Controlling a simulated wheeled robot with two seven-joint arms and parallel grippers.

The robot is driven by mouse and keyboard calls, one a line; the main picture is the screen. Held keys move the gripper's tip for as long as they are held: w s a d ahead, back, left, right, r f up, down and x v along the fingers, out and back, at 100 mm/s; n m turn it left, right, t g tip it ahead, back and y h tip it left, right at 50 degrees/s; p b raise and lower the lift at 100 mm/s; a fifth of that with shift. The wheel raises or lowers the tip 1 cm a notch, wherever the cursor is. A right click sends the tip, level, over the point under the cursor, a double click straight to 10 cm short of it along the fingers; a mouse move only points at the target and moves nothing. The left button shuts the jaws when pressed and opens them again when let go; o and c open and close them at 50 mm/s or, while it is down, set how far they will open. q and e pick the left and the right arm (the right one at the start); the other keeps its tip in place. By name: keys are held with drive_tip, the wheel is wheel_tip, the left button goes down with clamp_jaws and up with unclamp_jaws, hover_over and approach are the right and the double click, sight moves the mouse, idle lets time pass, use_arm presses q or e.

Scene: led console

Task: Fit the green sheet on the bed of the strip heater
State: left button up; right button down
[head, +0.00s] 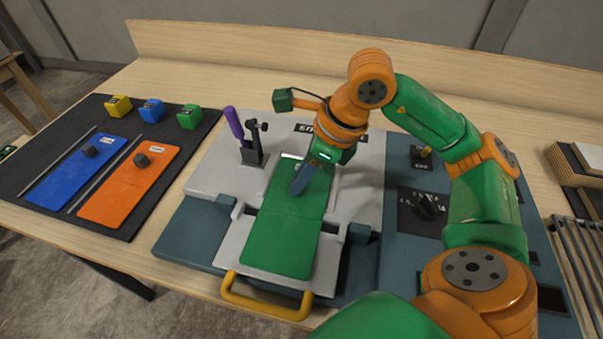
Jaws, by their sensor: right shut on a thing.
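The green sheet (279,240) lies lengthwise over the light grey bed of the strip heater (349,197), its near end close to the yellow handle (262,302). My right gripper (300,187) points down at the far part of the sheet and is shut; its fingers hide what they grip, most likely the sheet's grip block. Whether the sheet is fully seated on the bed cannot be told. My left gripper is not in view.
A purple-handled clamp (236,124) stands on the heater left of the sheet. A dark mat (37,184) at left holds a blue sheet (67,172), an orange sheet (128,187) and small coloured blocks. Boards (577,165) lie far right.

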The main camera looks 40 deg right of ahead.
drive_tip(key=c, duration=0.6)
unclamp_jaws()
drive_tip(key=v, duration=0.7)
drive_tip(key=shift+s+p, duration=0.1)
drive_tip(key=shift+p, duration=0.25)
